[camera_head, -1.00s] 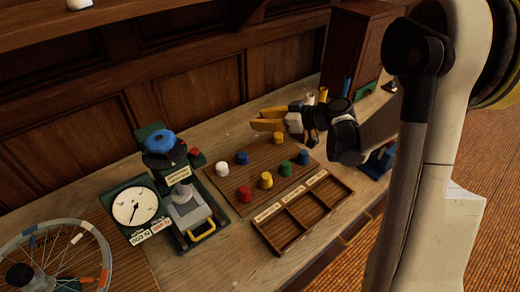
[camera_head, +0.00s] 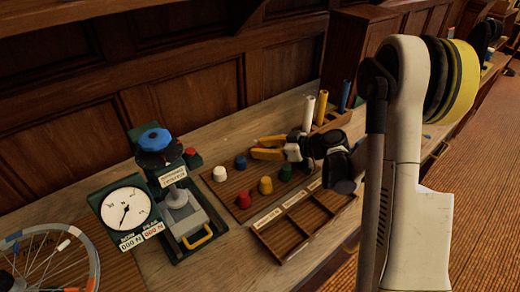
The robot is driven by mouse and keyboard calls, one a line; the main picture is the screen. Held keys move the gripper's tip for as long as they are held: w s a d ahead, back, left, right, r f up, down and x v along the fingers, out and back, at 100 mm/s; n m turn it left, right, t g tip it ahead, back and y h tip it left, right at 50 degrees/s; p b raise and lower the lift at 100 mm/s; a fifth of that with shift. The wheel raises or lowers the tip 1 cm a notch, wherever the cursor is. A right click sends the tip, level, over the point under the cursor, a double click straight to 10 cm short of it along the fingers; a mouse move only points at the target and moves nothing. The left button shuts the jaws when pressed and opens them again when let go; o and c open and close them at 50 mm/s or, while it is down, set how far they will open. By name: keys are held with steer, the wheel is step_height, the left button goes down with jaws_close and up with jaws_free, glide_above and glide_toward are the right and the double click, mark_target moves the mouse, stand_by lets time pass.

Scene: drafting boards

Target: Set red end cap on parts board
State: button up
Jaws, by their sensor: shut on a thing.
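The parts board (camera_head: 230,187) is a brown ribbed panel on the bench. A red end cap (camera_head: 243,200) stands at its front left corner. Another red cap (camera_head: 192,157) sits on a green stand beside the press. The board also carries a white cap (camera_head: 219,173), a blue cap (camera_head: 240,161), a yellow cap (camera_head: 265,185) and a green cap (camera_head: 285,173). My gripper (camera_head: 258,147), with yellow fingers, is low over the board's back edge.
A press with a blue handwheel (camera_head: 155,140) and a dial (camera_head: 126,208) stand to the left. A compartment tray (camera_head: 285,232) lies in front of the board. White, yellow and blue tubes (camera_head: 322,107) stand at the back right. A spoked wheel (camera_head: 45,262) is at front left.

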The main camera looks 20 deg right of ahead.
steer(key=shift+f, duration=0.25)
steer(key=o, duration=0.8)
steer(key=shift+r, duration=0.1)
